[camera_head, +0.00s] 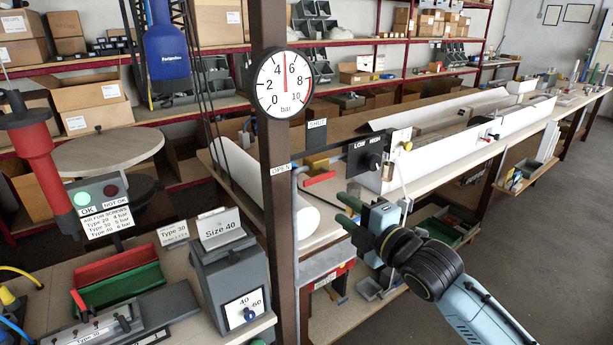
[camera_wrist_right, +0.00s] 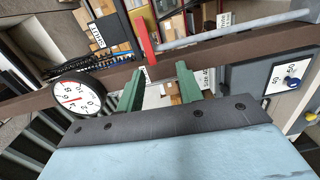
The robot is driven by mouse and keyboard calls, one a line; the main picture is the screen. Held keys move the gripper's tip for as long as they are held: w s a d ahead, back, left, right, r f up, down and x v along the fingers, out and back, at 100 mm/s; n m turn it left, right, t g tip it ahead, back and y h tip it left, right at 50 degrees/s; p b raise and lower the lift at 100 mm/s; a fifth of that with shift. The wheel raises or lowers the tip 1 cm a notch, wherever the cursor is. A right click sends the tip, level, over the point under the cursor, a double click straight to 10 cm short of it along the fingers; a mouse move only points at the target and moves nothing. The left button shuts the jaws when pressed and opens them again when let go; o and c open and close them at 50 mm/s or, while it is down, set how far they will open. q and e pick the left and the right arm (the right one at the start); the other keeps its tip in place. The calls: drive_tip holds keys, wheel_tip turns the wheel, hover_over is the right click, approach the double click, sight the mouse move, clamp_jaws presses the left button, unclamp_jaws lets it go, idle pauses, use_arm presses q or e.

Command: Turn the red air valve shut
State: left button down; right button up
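The red valve handle (camera_head: 320,179) sticks out to the right from the top of a grey pipe (camera_head: 296,205) beside the brown post. It lies crosswise to the pipe. An OPEN label (camera_head: 280,168) is on the post, and a SHUT label (camera_head: 317,124) is above the handle. My right gripper (camera_head: 342,210) is below and right of the handle, apart from it. In the right wrist view the handle (camera_wrist_right: 145,38) shows beyond the left fingertip, and the gripper's green fingers (camera_wrist_right: 158,72) are spread with nothing held. My left gripper is not in view.
A round gauge (camera_head: 285,83) on the brown post (camera_head: 279,215) points to about 5 bar. A LOW/HIGH switch box (camera_head: 366,158) stands right of the handle. A white roll (camera_head: 265,190) lies behind the post. A grey Size 40 block (camera_head: 228,270) stands left of it.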

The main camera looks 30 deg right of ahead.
sight(312, 182)
drive_tip(key=w, duration=0.4)
drive_tip(key=w+a+r+p, duration=0.1)
drive_tip(key=w, duration=0.3)
drive_tip(key=w+p, duration=0.1)
drive_tip(key=w, duration=0.4)
drive_tip(key=shift+a+r, duration=0.3)
drive_tip(key=shift+r, duration=0.05)
drive_tip(key=shift+c, duration=0.5)
clamp_jaws()
